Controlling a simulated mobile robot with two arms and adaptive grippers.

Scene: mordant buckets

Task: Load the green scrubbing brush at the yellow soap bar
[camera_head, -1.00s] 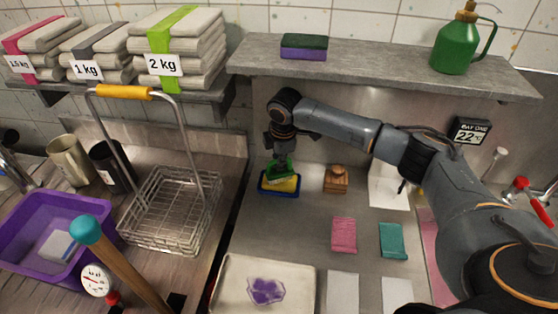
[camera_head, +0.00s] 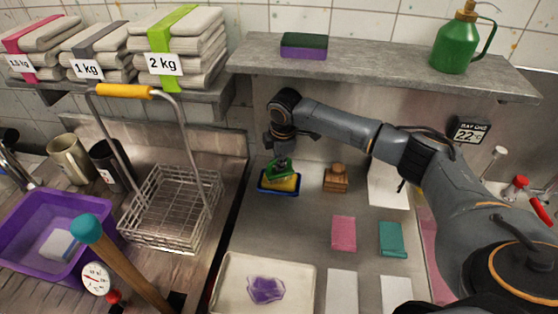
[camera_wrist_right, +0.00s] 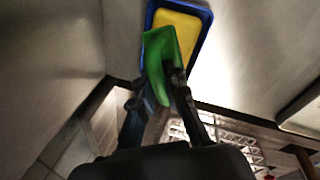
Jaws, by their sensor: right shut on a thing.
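The yellow soap bar (camera_head: 289,184) lies in a blue tray (camera_head: 265,189) on the grey worktop; the yellow soap (camera_wrist_right: 180,35) and the blue rim (camera_wrist_right: 207,27) also show in the right wrist view. The green scrubbing brush (camera_head: 278,172) is over the soap, and it shows in the wrist view (camera_wrist_right: 158,58). My right gripper (camera_head: 280,156) is shut on the brush and points down at the soap. The brush overlaps the soap in both views; I cannot tell whether its underside touches it. My left gripper is not in view.
A wooden brush-like block (camera_head: 336,180) stands just right of the soap tray. Pink (camera_head: 344,233) and teal (camera_head: 393,239) cloths lie in front. A cream tray (camera_head: 230,290) holds a purple piece (camera_head: 266,290). A wire basket (camera_head: 150,235) stands left. A grey shelf (camera_head: 380,67) hangs above.

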